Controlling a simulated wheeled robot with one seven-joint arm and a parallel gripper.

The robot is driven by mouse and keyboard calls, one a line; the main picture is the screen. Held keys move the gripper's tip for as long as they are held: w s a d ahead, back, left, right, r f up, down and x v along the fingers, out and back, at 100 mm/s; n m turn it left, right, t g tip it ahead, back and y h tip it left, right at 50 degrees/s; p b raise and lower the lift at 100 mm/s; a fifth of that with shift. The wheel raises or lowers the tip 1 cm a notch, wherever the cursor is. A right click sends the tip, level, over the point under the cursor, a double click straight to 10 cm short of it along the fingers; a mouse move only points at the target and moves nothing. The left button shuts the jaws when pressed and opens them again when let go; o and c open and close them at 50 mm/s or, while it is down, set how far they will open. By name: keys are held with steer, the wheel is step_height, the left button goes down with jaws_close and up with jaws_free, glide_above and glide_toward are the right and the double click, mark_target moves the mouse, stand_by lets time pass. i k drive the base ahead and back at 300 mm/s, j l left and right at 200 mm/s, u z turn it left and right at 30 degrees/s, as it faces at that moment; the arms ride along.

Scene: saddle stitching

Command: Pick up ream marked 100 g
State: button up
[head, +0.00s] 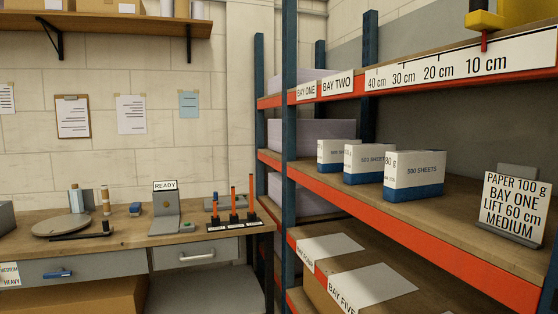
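Three white and blue paper reams labelled "500 SHEETS" stand in a row on the middle shelf of the rack. The nearest ream (414,175) has a side label that seems to read "80 g". The middle ream (367,163) stands behind it to the left; its weight mark is too small to read surely. The farthest ream (333,155) is partly covered by the middle one, and its weight cannot be read. A sign (514,209) at the shelf's right end reads "PAPER 100 g, BAY ONE, LIFT 60 cm, MEDIUM". My gripper is not in view.
The rack has blue posts and orange beams (400,229). A scale (465,64) with a yellow slider (497,17) runs along the upper beam. Lilac stacks (296,138) fill the left bay. A workbench (140,229) with tools stands left. The shelf front is clear.

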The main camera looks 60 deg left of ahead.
mark_target(364, 163)
steer(key=u, duration=1.3)
steer(key=i+j, duration=0.1)
steer(key=i+z, duration=0.05)
